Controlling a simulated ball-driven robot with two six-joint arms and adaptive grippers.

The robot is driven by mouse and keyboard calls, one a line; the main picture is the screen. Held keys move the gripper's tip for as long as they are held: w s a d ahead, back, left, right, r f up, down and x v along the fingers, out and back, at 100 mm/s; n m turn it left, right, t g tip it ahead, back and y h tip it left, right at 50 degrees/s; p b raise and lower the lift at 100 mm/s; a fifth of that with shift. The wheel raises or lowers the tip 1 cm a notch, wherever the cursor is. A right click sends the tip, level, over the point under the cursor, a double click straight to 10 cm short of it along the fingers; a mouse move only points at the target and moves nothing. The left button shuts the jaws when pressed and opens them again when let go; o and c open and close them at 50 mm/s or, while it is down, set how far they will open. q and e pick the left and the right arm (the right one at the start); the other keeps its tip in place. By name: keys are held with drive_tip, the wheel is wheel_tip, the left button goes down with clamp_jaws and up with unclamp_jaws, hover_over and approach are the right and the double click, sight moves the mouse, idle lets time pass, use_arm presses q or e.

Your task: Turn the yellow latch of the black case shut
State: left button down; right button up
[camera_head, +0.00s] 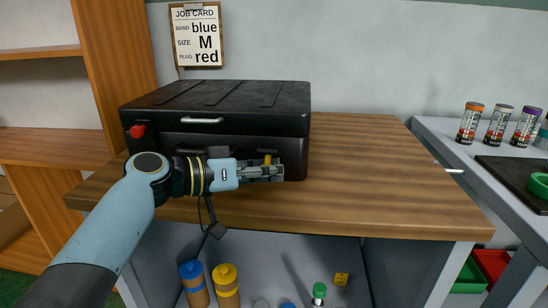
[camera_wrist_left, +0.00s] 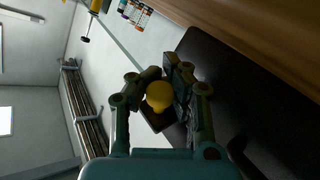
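The black case (camera_head: 225,105) stands closed on the left part of the wooden table. Its yellow latch (camera_head: 267,159) is on the front face, towards the right. My left gripper (camera_head: 275,173) is at the front of the case, right at this latch. In the left wrist view the yellow latch (camera_wrist_left: 159,95) shows as a round yellow knob between the partly closed fingers (camera_wrist_left: 163,75). I cannot tell whether the fingers touch or clamp it. My left forearm and wrist hide part of the case front. My right gripper is not in view.
A red latch (camera_head: 137,131) and a pale handle (camera_head: 202,120) are also on the case front. The table (camera_head: 385,175) is clear to the right. An orange shelf (camera_head: 118,60) stands at the left. Several jars (camera_head: 470,123) stand on a side bench at the right.

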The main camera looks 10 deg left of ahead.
use_arm(q)
drive_tip(key=shift+w+r+n+g+y+p, duration=0.2)
drive_tip(key=shift+r+n+g+p, duration=0.35)
drive_tip(key=shift+p, duration=0.6)
drive_tip(key=shift+w+r+n+g+y+p, duration=0.1)
drive_tip(key=shift+r+n+g+y+p, duration=0.25)
drive_tip(key=shift+r+n+p, duration=0.55)
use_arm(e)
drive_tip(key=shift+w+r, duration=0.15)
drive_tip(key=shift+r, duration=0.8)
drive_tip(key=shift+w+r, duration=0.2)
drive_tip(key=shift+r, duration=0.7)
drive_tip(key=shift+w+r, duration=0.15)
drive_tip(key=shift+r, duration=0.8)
use_arm(q)
drive_tip(key=shift+f+m, duration=0.25)
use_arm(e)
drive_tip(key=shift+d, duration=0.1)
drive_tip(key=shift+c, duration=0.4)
